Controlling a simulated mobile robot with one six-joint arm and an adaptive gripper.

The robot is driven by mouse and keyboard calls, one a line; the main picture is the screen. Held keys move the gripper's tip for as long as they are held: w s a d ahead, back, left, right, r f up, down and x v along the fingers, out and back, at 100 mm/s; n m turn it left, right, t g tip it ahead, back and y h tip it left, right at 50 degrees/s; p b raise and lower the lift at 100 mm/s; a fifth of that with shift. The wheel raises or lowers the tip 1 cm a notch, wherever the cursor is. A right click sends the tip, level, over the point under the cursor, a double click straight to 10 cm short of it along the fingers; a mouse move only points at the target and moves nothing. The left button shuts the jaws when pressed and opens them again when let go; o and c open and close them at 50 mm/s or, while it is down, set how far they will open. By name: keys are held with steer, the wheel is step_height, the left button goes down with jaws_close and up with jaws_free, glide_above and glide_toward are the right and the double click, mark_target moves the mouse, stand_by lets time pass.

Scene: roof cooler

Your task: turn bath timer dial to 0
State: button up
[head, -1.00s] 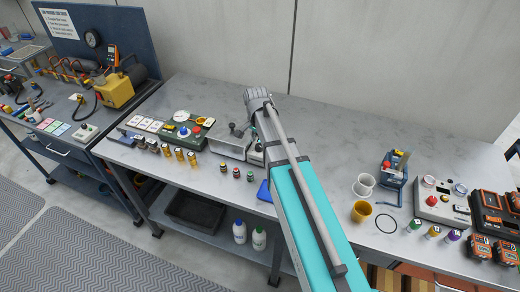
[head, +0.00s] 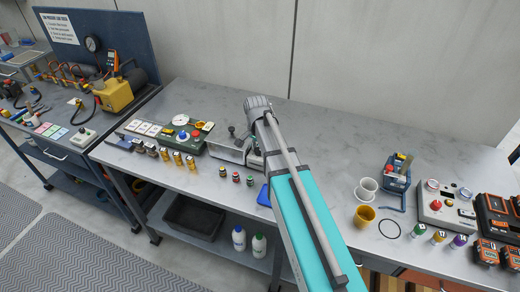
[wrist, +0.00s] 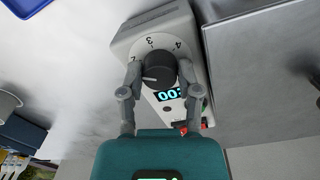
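The bath timer (wrist: 153,30) is a pale box with a numbered scale, of which 2, 3 and 4 show. Its round black dial (wrist: 160,68) has a white pointer line aimed left, a little below the 2. A lit display (wrist: 169,95) shows zeros, partly covered. My gripper (wrist: 161,72) has one finger on each side of the dial, with both fingertips against its sides as far as I can see. In the head view my arm hides most of the timer, and the fingertips there cannot be seen.
A grey metal box (wrist: 265,70) stands close beside the timer. A red switch (wrist: 183,127) is near the right finger. A control panel (head: 190,134) and small vials (head: 236,177) lie left of my arm; cups (head: 365,215) stand right.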

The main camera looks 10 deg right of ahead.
jaws_close()
steer(key=shift+s+d, duration=0.1)
steer(key=shift+d, duration=0.05)
steer(key=shift+s, duration=0.1)
stand_by(0.4)
